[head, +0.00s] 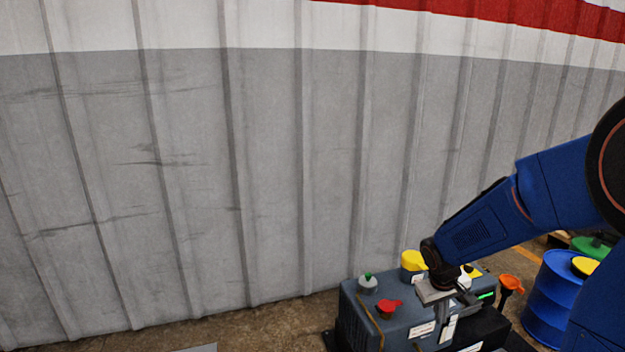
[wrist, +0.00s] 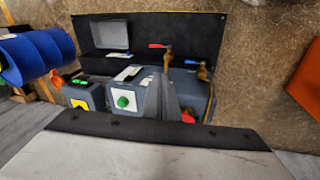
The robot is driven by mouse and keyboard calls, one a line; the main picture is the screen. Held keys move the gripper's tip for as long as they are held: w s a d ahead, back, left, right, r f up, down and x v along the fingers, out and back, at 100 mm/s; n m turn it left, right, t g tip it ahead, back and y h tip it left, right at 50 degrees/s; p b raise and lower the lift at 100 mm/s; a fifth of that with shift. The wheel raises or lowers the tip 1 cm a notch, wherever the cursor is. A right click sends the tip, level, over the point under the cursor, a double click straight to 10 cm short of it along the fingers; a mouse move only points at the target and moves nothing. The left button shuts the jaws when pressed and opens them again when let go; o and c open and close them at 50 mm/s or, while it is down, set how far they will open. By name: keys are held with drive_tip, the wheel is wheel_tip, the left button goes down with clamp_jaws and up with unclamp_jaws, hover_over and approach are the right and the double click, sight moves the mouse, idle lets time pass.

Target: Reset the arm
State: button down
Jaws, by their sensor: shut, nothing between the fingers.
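My arm is blue and reaches in from the right in the head view, bent down at the wrist. My gripper (head: 445,322) points downward in front of or over a dark grey machine (head: 362,318); I cannot tell whether it touches it. Its fingers are together and hold nothing. In the wrist view my gripper (wrist: 161,95) shows as grey fingers in front of the machine, partly hiding it. The machine carries a red knob (head: 389,306), a yellow cap (head: 412,260) and a green-lit display (head: 486,295).
A blue drum (head: 550,298) and an orange funnel (head: 510,284) stand right of the machine. A corrugated grey wall (head: 190,170) runs behind. The wrist view shows a red-handled valve (wrist: 160,46), a blue-handled valve (wrist: 192,63) and a green button (wrist: 123,102).

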drive_tip(key=s+a+r+t+y, duration=0.1)
drive_tip(key=s+a+r, duration=0.1)
drive_tip(key=s+r, duration=0.3)
drive_tip(key=s+a+r+m+t, duration=0.1)
drive_tip(key=s+r, duration=0.4)
drive_tip(key=s, duration=0.7)
drive_tip(key=s+a+r+m+y, duration=0.1)
drive_tip(key=s+a+r, duration=0.2)
drive_tip(key=s+r, duration=0.2)
drive_tip(key=s, duration=0.3)
drive_tip(key=shift+s+a+r+t+y, duration=0.2)
drive_tip(key=shift+s+r+t+y, duration=0.1)
drive_tip(key=shift+t, duration=0.1)
